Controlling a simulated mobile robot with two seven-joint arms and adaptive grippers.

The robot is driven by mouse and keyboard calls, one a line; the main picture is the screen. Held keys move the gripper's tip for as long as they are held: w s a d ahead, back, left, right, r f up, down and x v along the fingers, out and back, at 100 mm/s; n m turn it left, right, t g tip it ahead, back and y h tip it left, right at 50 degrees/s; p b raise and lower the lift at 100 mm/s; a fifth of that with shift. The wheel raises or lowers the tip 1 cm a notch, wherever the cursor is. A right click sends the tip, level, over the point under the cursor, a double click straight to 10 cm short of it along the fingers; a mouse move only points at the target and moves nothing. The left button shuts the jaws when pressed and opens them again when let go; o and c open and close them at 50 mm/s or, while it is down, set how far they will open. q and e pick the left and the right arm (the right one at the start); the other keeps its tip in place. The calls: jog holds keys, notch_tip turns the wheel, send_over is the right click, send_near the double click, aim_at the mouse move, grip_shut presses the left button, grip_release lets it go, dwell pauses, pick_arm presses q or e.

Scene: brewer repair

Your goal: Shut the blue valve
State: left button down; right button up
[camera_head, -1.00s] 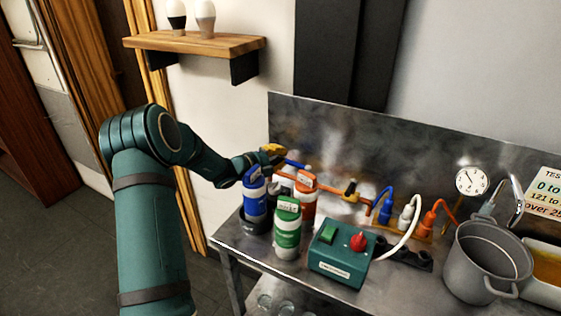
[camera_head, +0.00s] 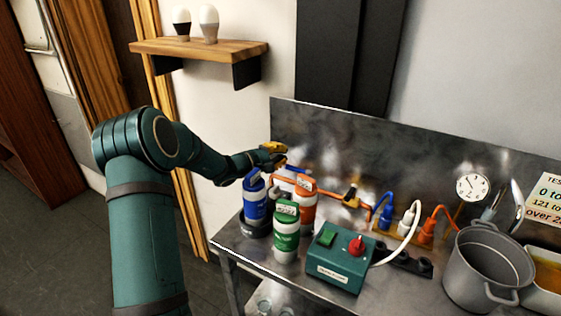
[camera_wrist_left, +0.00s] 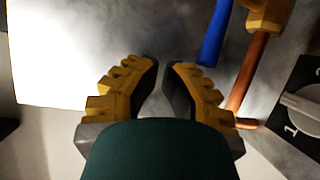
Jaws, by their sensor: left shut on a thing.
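The blue valve's lever (camera_head: 296,169) shows behind the bottles, just below and right of my left gripper (camera_head: 274,152). In the left wrist view the blue lever (camera_wrist_left: 214,36) lies right of the fingers, apart from them, and runs roughly alongside a copper pipe (camera_wrist_left: 249,80). A yellow fitting (camera_wrist_left: 266,14) sits on that pipe. My left gripper also shows in the wrist view (camera_wrist_left: 160,75), its fingers close together. Whatever is between them I cannot make out. My right gripper is out of view.
A blue bottle (camera_head: 256,200), a green bottle (camera_head: 286,236) and an orange bottle (camera_head: 303,208) stand close below the gripper. A green control box (camera_head: 338,262) with a red knob, plugs and cables, and a grey pot (camera_head: 487,266) stand to the right. The metal backsplash (camera_head: 320,140) rises behind.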

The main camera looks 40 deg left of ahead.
pick_arm(q)
notch_tip(320, 180, up, 8)
jog(key=shift+f, duration=0.25)
